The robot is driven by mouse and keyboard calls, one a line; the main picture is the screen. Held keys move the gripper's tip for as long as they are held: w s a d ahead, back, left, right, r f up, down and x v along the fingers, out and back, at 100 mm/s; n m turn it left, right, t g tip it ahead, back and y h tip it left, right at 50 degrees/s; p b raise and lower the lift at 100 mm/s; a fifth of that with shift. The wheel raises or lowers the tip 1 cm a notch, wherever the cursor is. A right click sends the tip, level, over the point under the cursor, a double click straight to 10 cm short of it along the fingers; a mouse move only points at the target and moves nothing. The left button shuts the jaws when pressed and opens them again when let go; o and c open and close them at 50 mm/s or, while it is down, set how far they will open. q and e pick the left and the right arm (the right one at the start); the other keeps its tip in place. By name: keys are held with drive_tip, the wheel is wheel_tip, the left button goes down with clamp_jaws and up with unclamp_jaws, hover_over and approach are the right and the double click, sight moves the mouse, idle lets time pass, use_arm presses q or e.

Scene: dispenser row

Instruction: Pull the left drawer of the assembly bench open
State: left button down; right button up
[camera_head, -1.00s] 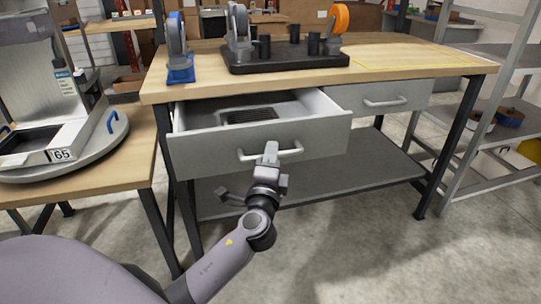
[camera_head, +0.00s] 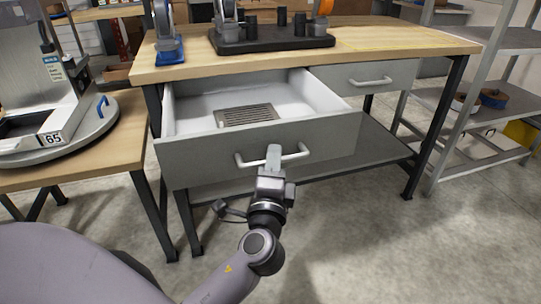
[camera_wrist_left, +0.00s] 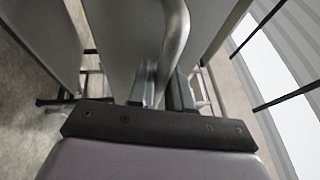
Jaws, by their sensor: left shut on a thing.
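The left drawer (camera_head: 190,156) of the assembly bench (camera_head: 400,45) stands well open in the head view, with its white inside showing. A slotted grey piece (camera_head: 247,115) lies in it. My left gripper (camera_head: 272,158) is shut on the drawer's light bar handle (camera_head: 296,155), near its middle. The left wrist view shows the handle (camera_wrist_left: 176,40) running down between the fingers (camera_wrist_left: 160,92), beside the grey drawer front (camera_wrist_left: 125,45). My right gripper is in neither view.
The right drawer (camera_head: 345,80) is shut. On the benchtop stand a dark tray (camera_head: 230,45) with several black cups and a blue dispenser (camera_head: 168,45). A side table (camera_head: 100,165) is at left and a metal shelf rack (camera_head: 470,110) at right. The floor in front is clear.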

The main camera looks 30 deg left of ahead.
use_arm(q)
drive_tip(key=shift+s, duration=0.1)
drive_tip(key=c, duration=1.1)
unclamp_jaws()
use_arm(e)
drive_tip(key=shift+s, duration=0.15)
use_arm(q)
drive_tip(key=shift+r, duration=0.1)
